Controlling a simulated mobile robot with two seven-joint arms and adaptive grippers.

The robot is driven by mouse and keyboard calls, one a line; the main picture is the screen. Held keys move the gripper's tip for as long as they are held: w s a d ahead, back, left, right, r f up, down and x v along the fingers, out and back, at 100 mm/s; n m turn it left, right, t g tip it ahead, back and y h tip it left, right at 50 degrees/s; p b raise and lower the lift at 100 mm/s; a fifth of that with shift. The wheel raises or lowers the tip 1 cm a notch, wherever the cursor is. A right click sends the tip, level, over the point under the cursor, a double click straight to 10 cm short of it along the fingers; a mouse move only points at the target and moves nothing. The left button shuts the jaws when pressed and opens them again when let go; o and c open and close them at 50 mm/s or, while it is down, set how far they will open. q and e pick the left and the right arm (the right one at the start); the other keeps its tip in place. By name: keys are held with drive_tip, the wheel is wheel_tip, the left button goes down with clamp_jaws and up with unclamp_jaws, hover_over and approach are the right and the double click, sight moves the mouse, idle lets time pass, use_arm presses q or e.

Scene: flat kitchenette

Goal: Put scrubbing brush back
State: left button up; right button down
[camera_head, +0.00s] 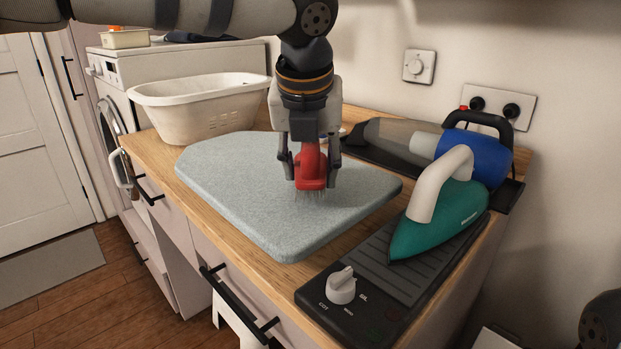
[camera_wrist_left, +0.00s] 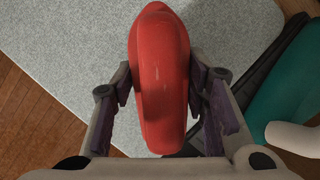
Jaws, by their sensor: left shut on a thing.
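A red scrubbing brush (camera_head: 311,168) is held between the fingers of my left gripper (camera_head: 315,160), bristles pointing down. The brush is over the grey ironing pad (camera_head: 240,180) on the wooden counter; I cannot tell whether its bristles touch the pad. In the left wrist view the red brush (camera_wrist_left: 160,75) lies lengthwise between the two fingers of my left gripper (camera_wrist_left: 162,100), with the grey pad (camera_wrist_left: 75,30) below. My right gripper is not in view; only a dark part of my body shows at the lower right of the head view.
A white basket (camera_head: 200,108) stands at the counter's back left, beside the washing machine (camera_head: 160,65). A teal iron (camera_head: 440,220) rests on a dark base (camera_head: 350,270) at the right. A blue and grey handheld vacuum (camera_head: 462,155) lies in a black tray behind it.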

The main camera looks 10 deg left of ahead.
use_arm(q)
drive_tip(key=shift+f, duration=0.9)
drive_tip(key=o, duration=1.1)
drive_tip(key=shift+f, duration=0.1)
